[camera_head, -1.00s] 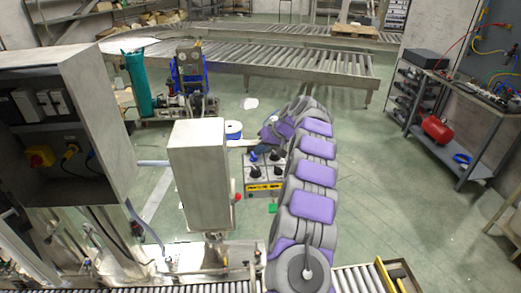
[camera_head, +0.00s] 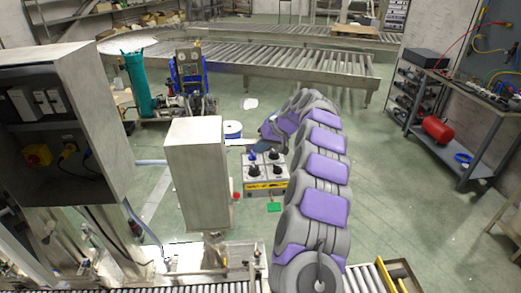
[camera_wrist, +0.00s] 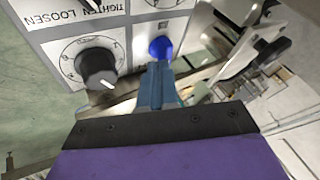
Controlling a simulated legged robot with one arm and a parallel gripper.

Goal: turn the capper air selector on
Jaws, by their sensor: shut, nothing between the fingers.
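A control panel (camera_head: 265,188) with several black knobs and one blue knob (camera_head: 252,156) stands beyond the grey box, left of my arm. I cannot read which knob is the capper air selector. In the wrist view the blue knob (camera_wrist: 160,47) sits on the white panel face (camera_wrist: 136,38), beside a black dial knob (camera_wrist: 97,66) with a printed scale. My gripper (camera_wrist: 156,68) is shut and empty, its blue-grey fingertips just below the blue knob in the picture. I cannot tell if they touch it. In the head view my gripper (camera_head: 250,143) is near the panel's top left.
A tall grey box (camera_head: 194,172) stands just left of the panel. A roller conveyor (camera_head: 300,72) runs behind, and another (camera_head: 365,280) lies along the front. Metal brackets (camera_wrist: 250,45) stand close to the right of my fingers.

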